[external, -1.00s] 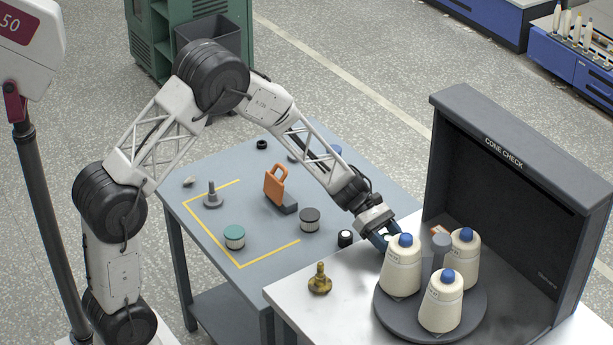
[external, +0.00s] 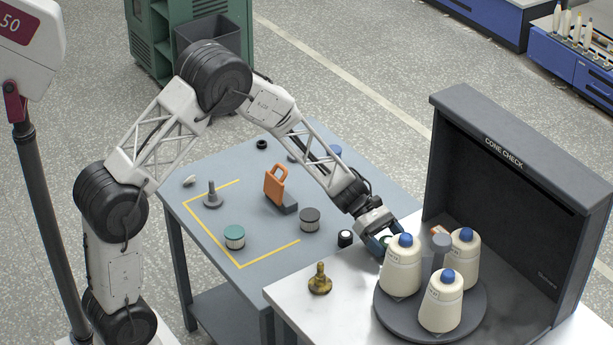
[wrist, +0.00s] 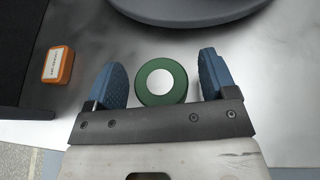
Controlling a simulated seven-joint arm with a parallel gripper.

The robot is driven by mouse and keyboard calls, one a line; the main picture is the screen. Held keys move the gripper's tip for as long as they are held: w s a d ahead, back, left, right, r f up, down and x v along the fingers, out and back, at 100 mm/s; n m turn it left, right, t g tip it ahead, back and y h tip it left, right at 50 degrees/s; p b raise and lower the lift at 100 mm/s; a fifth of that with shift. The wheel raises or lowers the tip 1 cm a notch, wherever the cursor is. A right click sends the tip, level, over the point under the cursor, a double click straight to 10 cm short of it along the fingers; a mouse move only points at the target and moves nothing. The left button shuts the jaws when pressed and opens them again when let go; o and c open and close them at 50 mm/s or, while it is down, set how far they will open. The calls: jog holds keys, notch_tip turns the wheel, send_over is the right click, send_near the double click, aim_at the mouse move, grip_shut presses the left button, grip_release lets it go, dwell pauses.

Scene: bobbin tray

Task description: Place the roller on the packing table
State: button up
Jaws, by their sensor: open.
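A round green piece with a pale, shiny centre, which I take for the roller (wrist: 161,82), stands on the white worktop between my gripper's two blue fingers. Gaps show on both sides of it in the wrist view, so the fingers are not closed on it. My gripper (external: 381,243) is open and low over the worktop, just left of the white cones in the external view. There the fingers and a cone mostly hide the green piece. The blue-grey table (external: 262,240) with a yellow corner line stands left of the white worktop; I cannot tell which is called the packing table.
Several white cones with blue tops stand on a dark round turntable (external: 385,318) close to my gripper. A dark CONE CHECK booth (external: 500,180) rises behind. An orange box (wrist: 58,64) lies nearby. A brass piece (external: 320,280) and a black-and-white cylinder (external: 345,238) stand left.

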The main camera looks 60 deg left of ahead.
jog(key=shift+r, duration=0.2)
jog(key=v, duration=1.2)
dwell(0.6)
jog(key=s+d+r+m+g+y, duration=0.1)
jog(key=s+r+m+y, duration=0.2)
jog(key=s+r+m, duration=0.35)
jog(key=s+d+r+m+g+y, duration=0.1)
jog(key=s+d+r+m+y, duration=0.15)
jog(key=s+r, duration=0.65)
jog(key=s+a+r+m+t+y, duration=0.1)
jog(key=s+m+y, duration=0.3)
jog(key=s, duration=0.9)
jog(key=s+a+r+m+t+y, duration=0.2)
jog(key=s+m, duration=0.4)
jog(key=s, duration=0.7)
jog(key=shift+s+a+r+y, duration=0.15)
jog(key=shift+a+r+y, duration=0.55)
jog(key=shift+a+y, duration=0.35)
